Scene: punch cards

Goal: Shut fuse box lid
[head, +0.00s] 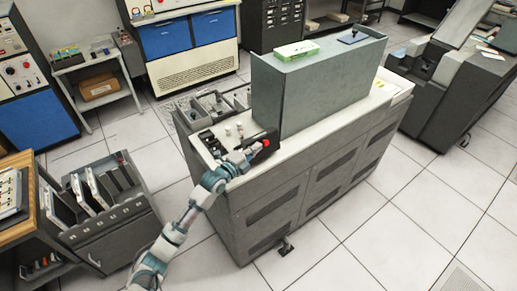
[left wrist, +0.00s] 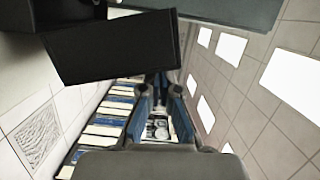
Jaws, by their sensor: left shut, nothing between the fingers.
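The console (head: 285,185) has a pale top with dark fittings at its left end. A black panel (head: 264,146), which looks like the fuse box lid, stands tilted there with a red spot near it. A black fitting with small parts (head: 212,143) lies to its left; I cannot tell whether it is the box's inside. My left gripper (head: 245,157) is shut and empty, right beside the black panel's left end; contact cannot be told. In the left wrist view a black flat panel (left wrist: 115,47) hangs above the left gripper's fingers (left wrist: 158,85), apparently apart from them. My right gripper is out of view.
A tall grey housing (head: 310,90) rises from the console behind the panel, with a green box (head: 297,51) on top. Open grey trays (head: 213,105) lie at the console's back left. A card rack (head: 105,205) stands at left. Tiled floor in front is clear.

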